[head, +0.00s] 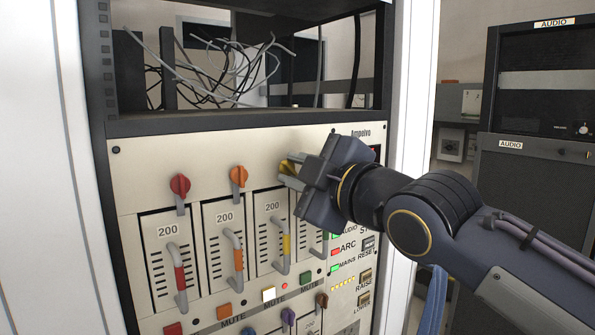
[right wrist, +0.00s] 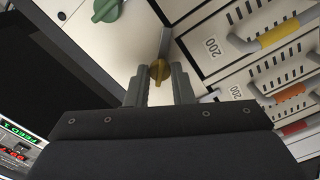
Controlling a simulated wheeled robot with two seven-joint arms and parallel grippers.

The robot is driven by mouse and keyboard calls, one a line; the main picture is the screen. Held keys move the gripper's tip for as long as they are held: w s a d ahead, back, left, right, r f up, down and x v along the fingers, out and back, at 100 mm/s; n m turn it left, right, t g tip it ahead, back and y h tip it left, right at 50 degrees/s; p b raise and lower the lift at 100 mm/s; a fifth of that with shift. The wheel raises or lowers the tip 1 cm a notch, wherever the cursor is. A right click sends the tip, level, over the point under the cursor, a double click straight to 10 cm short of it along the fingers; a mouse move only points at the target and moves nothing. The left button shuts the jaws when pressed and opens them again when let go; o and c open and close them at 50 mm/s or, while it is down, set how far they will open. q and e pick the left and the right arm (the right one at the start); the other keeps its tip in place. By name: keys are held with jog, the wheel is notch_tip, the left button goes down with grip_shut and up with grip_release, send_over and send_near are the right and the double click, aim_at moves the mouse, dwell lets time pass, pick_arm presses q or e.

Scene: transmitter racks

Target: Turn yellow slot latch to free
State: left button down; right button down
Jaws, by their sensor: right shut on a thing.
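The yellow slot latch (head: 287,167) is a small knob above the slot module with the yellow handle (head: 286,240), on the cream rack panel. My right gripper (head: 296,172) reaches it from the right and is shut on it. In the right wrist view the yellow latch (right wrist: 159,70) sits between the two fingertips (right wrist: 159,84). The gripper body hides part of the latch and the panel to its right in the head view. My left gripper is not in view.
Red (head: 180,186) and orange (head: 239,177) latches sit to the left above their modules. A green latch (right wrist: 106,9) shows in the right wrist view. Loose cables (head: 230,75) hang in the open bay above. Coloured buttons and knobs line the panel below.

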jog(key=n, duration=0.4)
jog(key=shift+n, duration=0.3)
jog(key=shift+n+p, duration=0.55)
jog(key=shift+n, duration=1.65)
jog(key=c, duration=1.3)
grip_release()
jog(key=shift+o, duration=0.2)
